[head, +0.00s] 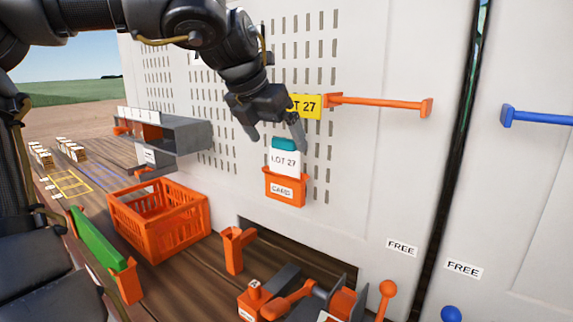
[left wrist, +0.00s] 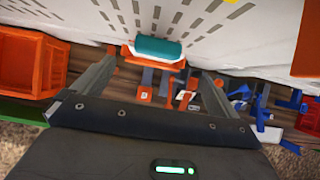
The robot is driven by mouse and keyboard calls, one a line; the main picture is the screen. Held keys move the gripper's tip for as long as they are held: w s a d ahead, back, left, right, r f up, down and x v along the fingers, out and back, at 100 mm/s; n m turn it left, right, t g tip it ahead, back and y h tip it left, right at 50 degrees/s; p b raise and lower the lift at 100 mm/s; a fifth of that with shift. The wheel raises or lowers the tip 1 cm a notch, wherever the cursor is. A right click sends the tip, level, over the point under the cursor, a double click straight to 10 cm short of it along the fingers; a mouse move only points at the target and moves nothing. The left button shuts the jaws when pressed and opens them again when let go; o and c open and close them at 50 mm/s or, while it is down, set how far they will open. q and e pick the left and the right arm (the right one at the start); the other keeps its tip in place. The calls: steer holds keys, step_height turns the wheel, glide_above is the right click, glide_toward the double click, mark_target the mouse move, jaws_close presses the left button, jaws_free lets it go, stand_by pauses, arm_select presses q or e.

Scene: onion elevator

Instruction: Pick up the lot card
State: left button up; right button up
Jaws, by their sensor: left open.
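The lot card (head: 284,161) is white with a teal top edge and reads "LOT 27". It stands upright in an orange card holder (head: 285,189) on the pale slotted wall. My left gripper (head: 273,137) is open just above the card, its fingers spread to either side of the teal top. In the left wrist view the teal top (left wrist: 158,50) shows ahead of the open fingers, roughly midway between them, with a gap left. The holder (left wrist: 155,63) shows there behind the teal top. My right gripper is not in view.
A yellow "LOT 27" sign (head: 308,106) and an orange bar (head: 380,104) are on the wall beside the gripper. An orange crate (head: 160,222), a grey shelf (head: 170,137) and an orange post (head: 235,249) stand below and left. Orange levers (head: 300,298) lie at the bottom.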

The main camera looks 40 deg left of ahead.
mark_target(283, 161)
arm_select(q)
steer(key=shift+x, duration=0.95)
steer(key=shift+a, duration=0.1)
steer(key=shift+s, duration=0.1)
steer(key=shift+f+p, duration=0.15)
steer(key=shift+p, duration=0.2)
steer(key=x, duration=0.1)
steer(key=p+x, duration=0.1)
steer(key=x, duration=0.3)
steer(key=shift+a+p, duration=0.35)
steer(key=shift+a, duration=0.05)
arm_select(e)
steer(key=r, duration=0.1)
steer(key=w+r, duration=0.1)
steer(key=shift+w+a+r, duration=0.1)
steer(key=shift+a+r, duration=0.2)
arm_select(q)
steer(key=shift+s+d, duration=0.15)
